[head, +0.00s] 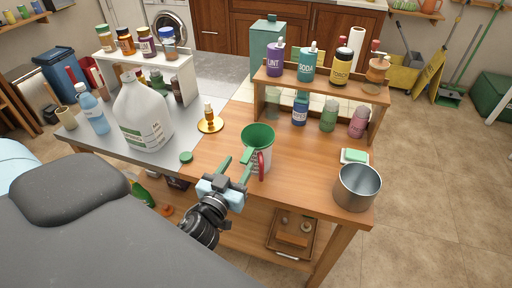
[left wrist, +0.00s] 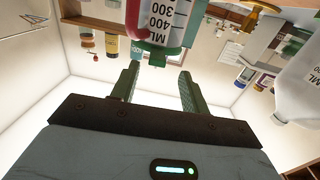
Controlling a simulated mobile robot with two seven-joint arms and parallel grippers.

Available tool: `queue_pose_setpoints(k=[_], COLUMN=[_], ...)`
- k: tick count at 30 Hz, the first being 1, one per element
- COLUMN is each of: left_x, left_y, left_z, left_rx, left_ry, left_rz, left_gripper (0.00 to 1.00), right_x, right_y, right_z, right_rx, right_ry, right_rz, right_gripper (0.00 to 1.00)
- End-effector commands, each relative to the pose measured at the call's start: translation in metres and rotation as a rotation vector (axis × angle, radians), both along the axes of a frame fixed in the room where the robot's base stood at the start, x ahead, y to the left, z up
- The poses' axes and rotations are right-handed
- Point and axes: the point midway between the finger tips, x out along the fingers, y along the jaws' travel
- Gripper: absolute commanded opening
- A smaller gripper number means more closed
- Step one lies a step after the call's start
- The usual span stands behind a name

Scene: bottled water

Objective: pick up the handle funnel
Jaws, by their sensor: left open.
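A green funnel (head: 258,134) sits at the top of a pale measuring jug with a red handle (head: 262,163), near the front of the wooden table. I cannot tell whether funnel and handle are one piece. The jug's pale wall with printed numbers (left wrist: 168,20) and part of its red handle also show at the top of the left wrist view, upside down. My left gripper (head: 237,165) is open, just in front of the jug at its left. In the left wrist view its green fingers (left wrist: 160,75) are apart with nothing gripped; the jug is just beyond them. My right gripper is not in view.
A large white jug (head: 142,115) stands at the left, with a small amber bottle (head: 209,118) on a round dish nearby. A wooden shelf (head: 330,88) with several bottles stands behind. A metal pot (head: 357,187) is at the right. The tabletop between funnel and pot is clear.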

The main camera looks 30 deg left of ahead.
Motion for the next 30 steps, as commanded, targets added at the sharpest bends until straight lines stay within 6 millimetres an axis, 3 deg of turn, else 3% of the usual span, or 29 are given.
queue_pose_setpoints(k=[5, 15, 25, 30], left_x=[0.005, 0.046, 0.052, 0.051], left_y=[0.0, 0.003, 0.004, 0.004], left_z=[-0.001, -0.001, -0.004, -0.004], left_rx=[0.001, 0.001, -0.001, -0.001], left_ry=[0.002, -0.001, 0.004, 0.004], left_rz=[0.0, 0.0, 0.0, 0.0], left_gripper=[0.45, 0.45, 0.45, 0.26], right_x=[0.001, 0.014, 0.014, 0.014], right_y=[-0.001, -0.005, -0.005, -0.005], right_z=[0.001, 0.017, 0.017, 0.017], right_rx=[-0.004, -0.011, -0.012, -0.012], right_ry=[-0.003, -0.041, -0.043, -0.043], right_rz=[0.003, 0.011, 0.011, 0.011], right_gripper=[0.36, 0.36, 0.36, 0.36])
